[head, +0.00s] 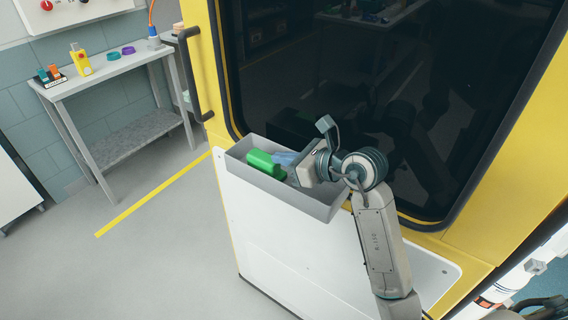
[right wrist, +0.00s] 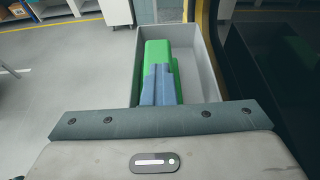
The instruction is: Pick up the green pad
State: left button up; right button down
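The green pad (head: 262,163) is a bright green block inside a grey open bin (head: 318,209) on the side of the yellow and white machine. It also shows in the right wrist view (right wrist: 156,50), lying along the bin. My right gripper (head: 284,158) reaches into the bin from the right, with its blue-grey fingers at the pad. In the right wrist view the fingers (right wrist: 158,84) look close together and overlap the near part of the pad. Whether they grip it or only lie over it is not clear. My left gripper is not in view.
The bin walls stand close around the pad. A dark window (head: 330,70) in a yellow frame rises behind the bin, with a black handle (head: 193,75) at its left. A grey workbench (head: 110,72) with small items stands at the back left. The floor between is clear.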

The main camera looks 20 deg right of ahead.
jog(key=shift+w+d+f, duration=0.25)
jog(key=shift+d+f, duration=0.05)
jog(key=shift+f, duration=0.25)
jog(key=r, duration=0.1)
jog(key=w+r, duration=0.1)
jog(key=r+b, duration=0.1)
jog(key=shift+w+d, duration=0.3)
jog(key=shift+d, duration=0.1)
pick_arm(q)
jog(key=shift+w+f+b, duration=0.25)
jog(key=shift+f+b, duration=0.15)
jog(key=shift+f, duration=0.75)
pick_arm(e)
jog(key=r, duration=0.5)
jog(key=shift+s+a+r, duration=0.15)
jog(key=shift+s+a, duration=0.15)
jog(key=shift+c, duration=2.2)
grip_release()
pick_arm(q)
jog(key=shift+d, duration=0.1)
